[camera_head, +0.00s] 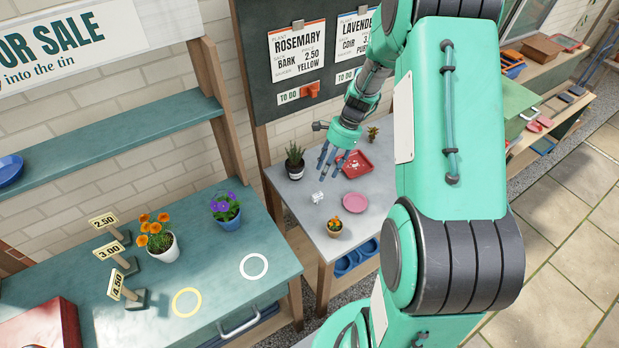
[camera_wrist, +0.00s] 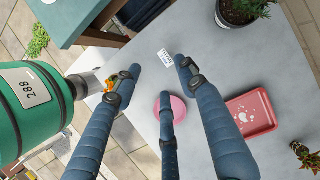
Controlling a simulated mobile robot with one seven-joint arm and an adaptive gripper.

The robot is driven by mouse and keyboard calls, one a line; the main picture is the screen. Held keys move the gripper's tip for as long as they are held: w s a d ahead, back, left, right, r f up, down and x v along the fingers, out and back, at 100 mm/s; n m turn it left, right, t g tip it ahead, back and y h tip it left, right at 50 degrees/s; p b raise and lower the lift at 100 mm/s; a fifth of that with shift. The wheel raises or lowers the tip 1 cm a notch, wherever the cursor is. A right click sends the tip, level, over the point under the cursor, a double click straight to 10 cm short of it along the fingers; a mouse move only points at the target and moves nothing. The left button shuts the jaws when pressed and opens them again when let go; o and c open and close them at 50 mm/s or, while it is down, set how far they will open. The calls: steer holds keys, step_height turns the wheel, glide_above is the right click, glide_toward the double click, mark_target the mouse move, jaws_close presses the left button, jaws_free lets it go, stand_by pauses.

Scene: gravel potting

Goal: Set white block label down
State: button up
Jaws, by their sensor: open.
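The white block label (camera_head: 317,197) is a small white piece with dark print on the grey table, left of the pink saucer (camera_head: 355,199). It also shows in the wrist view (camera_wrist: 165,58), lying on the table top just beyond my fingertips. My gripper (camera_head: 329,160) hangs above the table, up and slightly right of the label in the head view. Its three fingers are spread in the wrist view (camera_wrist: 157,68), with nothing between them. The fingers appear apart from the label.
On the grey table (camera_head: 285,184) stand a dark-potted plant (camera_head: 295,161), a red tray (camera_head: 352,164), a small orange-flowered pot (camera_head: 335,226) and a small cactus (camera_head: 372,133). The teal bench (camera_head: 215,265) at left holds flower pots, price signs and two painted rings.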

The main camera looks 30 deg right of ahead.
steer(key=s+a+r+n+t+h, duration=0.1)
steer(key=s+a+r+n, duration=0.15)
steer(key=a+r, duration=0.4)
steer(key=s+a+r+n+h, duration=0.1)
steer(key=s+a+r+n, duration=0.15)
steer(key=r, duration=0.65)
steer(key=s+a+r+n+t+h, duration=0.1)
steer(key=s+a+r+n, duration=0.1)
steer(key=a+r+n, duration=0.4)
steer(key=s+a+r+n+t, duration=0.1)
steer(key=s+a+r+n, duration=0.2)
steer(key=s, duration=0.5)
steer(key=s+a+r+n+t+h, duration=0.1)
steer(key=s+a+r+n+t, duration=0.1)
steer(key=s+a+r, duration=0.3)
steer(key=s+r+n, duration=0.1)
steer(key=s+r, duration=0.2)
steer(key=shift+s+r, duration=0.15)
steer(key=shift+s, duration=0.15)
steer(key=shift+f+b, duration=0.4)
